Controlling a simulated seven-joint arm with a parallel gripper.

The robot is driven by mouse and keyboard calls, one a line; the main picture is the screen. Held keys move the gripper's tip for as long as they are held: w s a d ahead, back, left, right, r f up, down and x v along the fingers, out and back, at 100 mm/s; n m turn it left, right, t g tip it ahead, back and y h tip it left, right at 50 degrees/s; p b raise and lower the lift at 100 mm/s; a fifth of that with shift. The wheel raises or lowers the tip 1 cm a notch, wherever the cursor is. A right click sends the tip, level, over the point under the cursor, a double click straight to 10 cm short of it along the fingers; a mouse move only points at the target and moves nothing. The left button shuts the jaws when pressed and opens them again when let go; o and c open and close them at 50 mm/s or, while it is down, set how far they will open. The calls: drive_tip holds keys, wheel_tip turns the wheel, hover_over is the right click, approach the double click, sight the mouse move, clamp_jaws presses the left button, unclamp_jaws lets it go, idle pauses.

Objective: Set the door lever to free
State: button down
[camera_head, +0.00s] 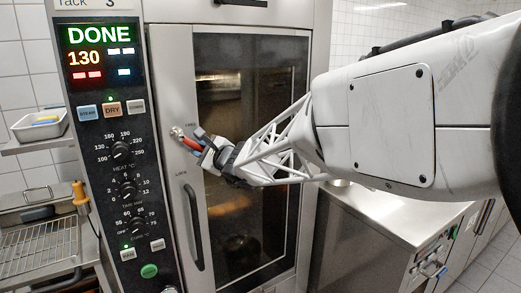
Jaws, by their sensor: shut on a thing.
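The oven door (178,95) is shut, with a dark window. The door lever (191,143) is small and red on a metal pivot (177,132) at the door's left edge. It points right and slightly down from the pivot. A faint label, seemingly FREE, is above it, and one that looks like LOCK is below. My gripper (204,146) comes in from the right and is shut on the lever's red part. The fingers partly hide the lever's outer end.
A long black door handle (194,228) stands upright below the lever. The control panel (98,100) at left shows DONE and 130, with several knobs and buttons. A steel counter (400,211) is at right. A wire rack (38,250) and white tray (40,125) are at far left.

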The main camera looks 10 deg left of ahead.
drive_tip(key=r+n, duration=0.1)
drive_tip(key=n, duration=0.1)
drive_tip(key=w+d+r+n+h, duration=0.1)
drive_tip(key=n, duration=0.1)
drive_tip(key=shift+r, duration=0.3)
drive_tip(key=shift+w+d+r+n+h, duration=0.15)
drive_tip(key=shift+r+n+h, duration=0.55)
drive_tip(key=shift+r+n, duration=0.8)
drive_tip(key=shift+f, duration=0.2)
drive_tip(key=c, duration=1)
unclamp_jaws()
drive_tip(key=shift+d, duration=0.1)
drive_tip(key=v, duration=0.7)
drive_tip(key=shift+d, duration=0.2)
drive_tip(key=shift+s+d, duration=0.1)
drive_tip(key=shift+s, duration=0.15)
